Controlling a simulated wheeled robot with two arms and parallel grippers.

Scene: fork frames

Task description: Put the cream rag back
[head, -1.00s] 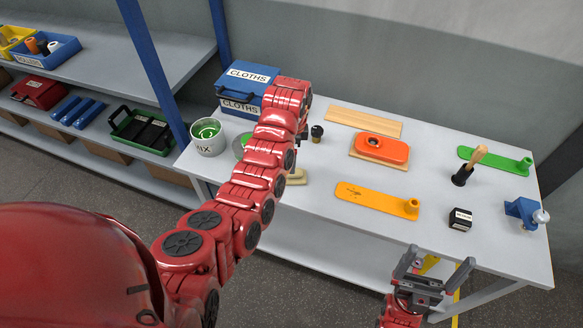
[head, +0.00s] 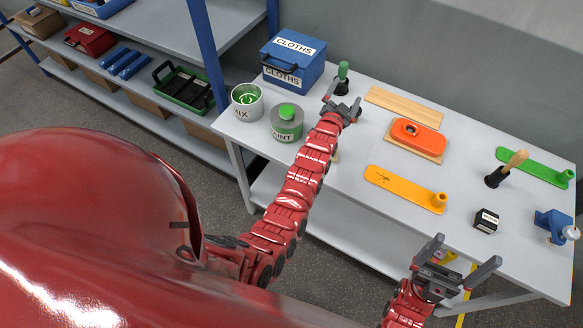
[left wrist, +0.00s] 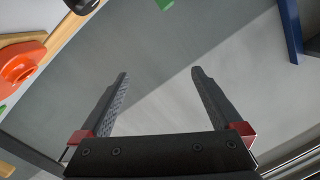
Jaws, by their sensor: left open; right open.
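I cannot make out a cream rag for certain. A small pale sliver (head: 335,156) shows beside my left arm on the bench, mostly hidden by it. The blue CLOTHS box (head: 292,62) stands at the bench's back left with its lid down. My left gripper (head: 344,96) is open, right of the box and just in front of a green-handled tool (head: 343,70). In the left wrist view the jaws (left wrist: 158,75) are apart with nothing between them. My right gripper (head: 467,250) is open and empty at the bench's front edge.
A MIX pot (head: 247,113) and a green-lidded paint tin (head: 286,132) stand in front of the box. A wooden board (head: 404,105), orange tool (head: 417,137), yellow trowel (head: 404,190) and black block (head: 486,220) lie to the right. A blue post (head: 204,50) rises at left.

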